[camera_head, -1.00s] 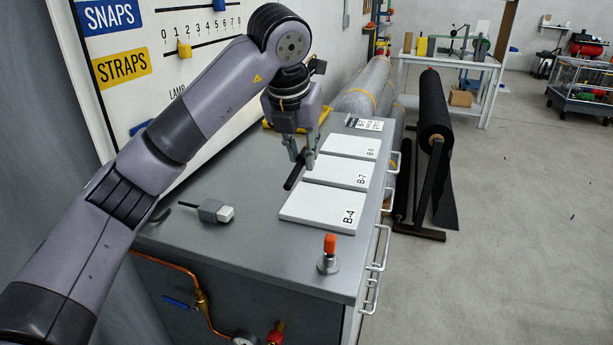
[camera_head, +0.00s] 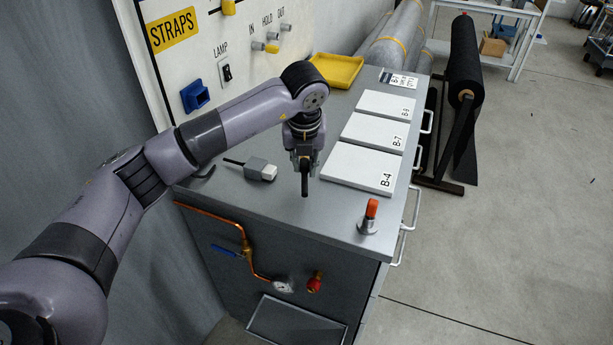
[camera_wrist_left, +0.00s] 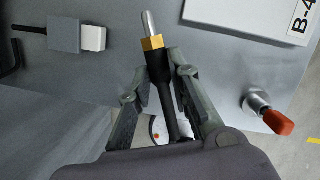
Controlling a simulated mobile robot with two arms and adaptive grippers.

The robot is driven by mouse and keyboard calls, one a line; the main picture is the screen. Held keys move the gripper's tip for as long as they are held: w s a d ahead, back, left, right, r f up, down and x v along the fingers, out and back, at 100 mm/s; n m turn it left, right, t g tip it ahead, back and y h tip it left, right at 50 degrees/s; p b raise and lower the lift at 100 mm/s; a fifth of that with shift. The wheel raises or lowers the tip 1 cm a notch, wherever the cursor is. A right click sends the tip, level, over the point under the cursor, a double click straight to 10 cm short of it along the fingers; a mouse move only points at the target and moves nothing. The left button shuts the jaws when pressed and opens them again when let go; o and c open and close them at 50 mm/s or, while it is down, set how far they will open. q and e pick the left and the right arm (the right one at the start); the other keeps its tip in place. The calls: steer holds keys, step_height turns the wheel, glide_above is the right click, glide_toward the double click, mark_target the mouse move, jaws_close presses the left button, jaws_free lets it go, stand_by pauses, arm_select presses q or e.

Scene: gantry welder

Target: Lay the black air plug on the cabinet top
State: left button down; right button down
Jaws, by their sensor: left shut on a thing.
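The black air plug (camera_wrist_left: 161,80) has a dark grip, a brass hex collar and a silver tip. It is between the fingers of my left gripper (camera_wrist_left: 160,90), which is shut on it. In the head view my left gripper (camera_head: 304,164) points down over the grey cabinet top (camera_head: 285,205), near its front edge, and the plug (camera_head: 304,184) shows as a dark stick below the fingers. I cannot tell for sure whether the plug touches the top. My right gripper is not in view.
A grey and white block connector (camera_head: 259,170) lies left of my gripper. White plates, the nearest marked B-4 (camera_head: 358,168), lie to the right. An orange-topped metal fitting (camera_head: 370,214) stands at the front right corner. A yellow tray (camera_head: 336,70) is at the back.

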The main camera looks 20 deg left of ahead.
arm_select(q)
steer(key=shift+f, duration=1.45)
step_height(320, 180, down, 4)
steer(key=shift+r+p, duration=0.25)
steer(key=shift+p, duration=0.5)
steer(key=shift+f, duration=0.4)
steer(key=c, duration=1.5)
jaws_free()
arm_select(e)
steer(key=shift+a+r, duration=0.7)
arm_select(q)
steer(key=shift+o, duration=0.2)
steer(key=shift+r, duration=0.15)
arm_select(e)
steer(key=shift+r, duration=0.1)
